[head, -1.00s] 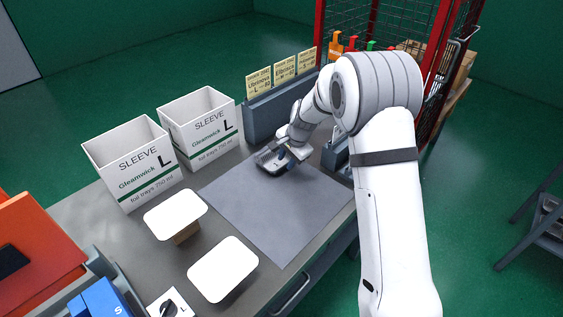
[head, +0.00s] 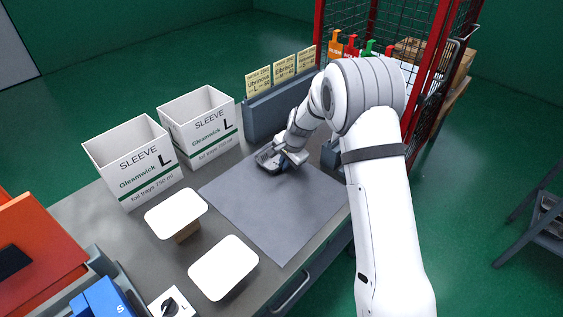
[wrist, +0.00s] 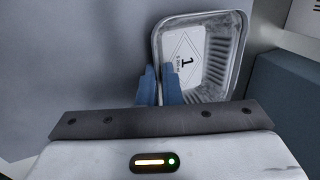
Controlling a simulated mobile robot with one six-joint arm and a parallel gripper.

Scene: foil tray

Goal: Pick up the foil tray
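The foil tray (wrist: 238,62) is a shallow silver tray with ribbed walls. A white label with a black "1" lies on its floor. In the head view the tray (head: 266,160) is at the far end of the grey mat, partly hidden by my gripper. My gripper (wrist: 158,85) has blue fingers, one outside and one inside the tray's left wall in the wrist view. The fingers are close together with the wall pinched between them. In the head view my gripper (head: 284,163) is low at the tray's right side. I cannot tell whether the tray touches the mat.
The grey mat (head: 270,215) is otherwise clear. Two white sleeve boxes, one nearer (head: 135,165) and one farther (head: 200,128), stand left of it. A grey rack with yellow cards (head: 275,112) stands behind. Two white lids (head: 176,213) are at the front left.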

